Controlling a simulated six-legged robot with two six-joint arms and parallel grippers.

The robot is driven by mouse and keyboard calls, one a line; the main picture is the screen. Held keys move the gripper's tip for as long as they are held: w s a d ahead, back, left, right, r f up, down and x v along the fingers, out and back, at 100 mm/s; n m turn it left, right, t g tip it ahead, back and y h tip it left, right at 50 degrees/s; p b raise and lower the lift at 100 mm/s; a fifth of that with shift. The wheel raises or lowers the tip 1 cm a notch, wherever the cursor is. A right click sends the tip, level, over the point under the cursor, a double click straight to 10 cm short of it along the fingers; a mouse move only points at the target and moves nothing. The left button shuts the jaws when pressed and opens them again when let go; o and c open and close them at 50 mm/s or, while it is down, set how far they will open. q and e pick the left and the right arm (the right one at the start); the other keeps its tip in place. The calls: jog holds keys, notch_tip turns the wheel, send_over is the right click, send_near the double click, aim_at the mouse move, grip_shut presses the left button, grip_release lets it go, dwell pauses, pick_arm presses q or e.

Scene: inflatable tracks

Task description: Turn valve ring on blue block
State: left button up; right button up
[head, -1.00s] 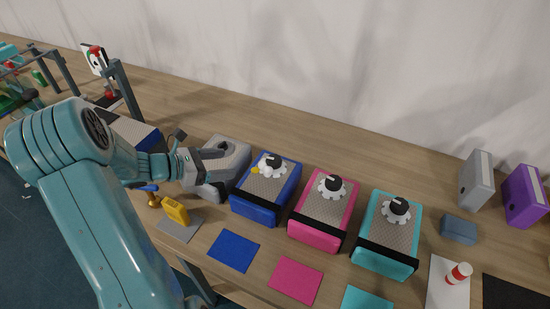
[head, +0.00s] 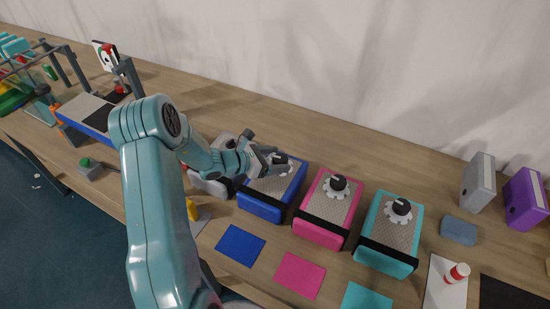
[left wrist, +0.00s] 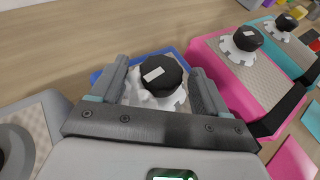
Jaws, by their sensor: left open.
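The blue block (head: 262,208) stands on the wooden table, left of the pink block. Its white toothed valve ring (left wrist: 150,102) sits under a black knob (left wrist: 162,76) with a pale mark on top. In the head view my left gripper (head: 276,160) is over the top of the blue block and hides much of the ring. In the left wrist view the open fingers of the gripper (left wrist: 157,76) stand on either side of the knob and ring, with gaps showing. I cannot tell whether either finger touches the ring. My right gripper is not in view.
The pink block (head: 328,208) and teal block (head: 391,232) with similar knobs stand to the right. A grey block, partly hidden by my arm, is on the left. Blue (head: 240,245) and pink (head: 299,275) mats lie in front. Clear table lies behind the blocks.

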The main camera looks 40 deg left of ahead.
pick_arm(q)
jog(key=shift+s, duration=0.1)
jog(key=shift+d, duration=0.1)
jog(key=shift+c, duration=0.3)
jog(key=shift+w+d, duration=0.1)
jog(key=shift+w, duration=0.2)
jog(key=c, duration=1)
jog(key=shift+f, duration=0.1)
